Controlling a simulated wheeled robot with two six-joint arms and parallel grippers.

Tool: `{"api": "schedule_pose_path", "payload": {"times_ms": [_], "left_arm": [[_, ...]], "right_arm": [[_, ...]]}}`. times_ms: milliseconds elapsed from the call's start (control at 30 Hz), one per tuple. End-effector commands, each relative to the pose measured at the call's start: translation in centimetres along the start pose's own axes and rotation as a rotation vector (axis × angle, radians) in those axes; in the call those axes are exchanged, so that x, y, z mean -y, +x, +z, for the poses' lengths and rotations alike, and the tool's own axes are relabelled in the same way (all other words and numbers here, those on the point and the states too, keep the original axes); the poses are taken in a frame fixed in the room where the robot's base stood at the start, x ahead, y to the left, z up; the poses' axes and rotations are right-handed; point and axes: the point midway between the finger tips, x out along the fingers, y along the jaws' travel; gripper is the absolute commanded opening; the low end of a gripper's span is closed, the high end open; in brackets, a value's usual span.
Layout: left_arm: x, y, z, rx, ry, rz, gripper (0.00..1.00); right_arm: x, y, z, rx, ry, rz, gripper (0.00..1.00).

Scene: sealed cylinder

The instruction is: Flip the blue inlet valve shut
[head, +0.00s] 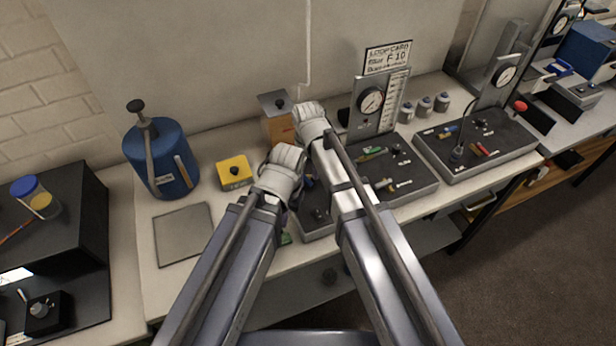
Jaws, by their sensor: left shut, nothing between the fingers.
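My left gripper (289,153) is the lower one, over the left part of the middle valve panel (415,186). It is shut and empty. My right gripper (306,110) is just beyond it, in front of the box at the back; its fingers are too small to read. A small blue part (308,182) shows between my arms on the middle panel; I cannot tell if it is the inlet valve, and my arms hide much around it. This panel also has a green handle (372,150) and a gauge (371,100). A blue handle (447,130) lies on the right panel (490,158).
A large blue cylinder (172,165) stands at the back left, beside a yellow box with a black knob (234,172). A grey plate (183,234) lies in front. A metal-topped box (274,104) stands behind my grippers. Several small canisters (424,106) stand behind the panels.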

Motion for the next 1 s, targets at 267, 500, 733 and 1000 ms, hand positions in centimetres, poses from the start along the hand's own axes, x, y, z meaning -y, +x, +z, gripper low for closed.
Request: {"api": "schedule_pose_path", "payload": {"times_ms": [267,500,733,1000], "left_arm": [[0.0,0.0,0.0,0.0,0.0,0.0,0.0],[0.0,0.0,0.0,0.0,0.0,0.0,0.0],[0.0,0.0,0.0,0.0,0.0,0.0,0.0],[0.0,0.0,0.0,0.0,0.0,0.0,0.0]], "right_arm": [[0.0,0.0,0.0,0.0,0.0,0.0,0.16],[0.0,0.0,0.0,0.0,0.0,0.0,0.0],[0.0,0.0,0.0,0.0,0.0,0.0,0.0],[0.47,0.0,-0.03,0.0,0.133,0.0,0.0]]}}
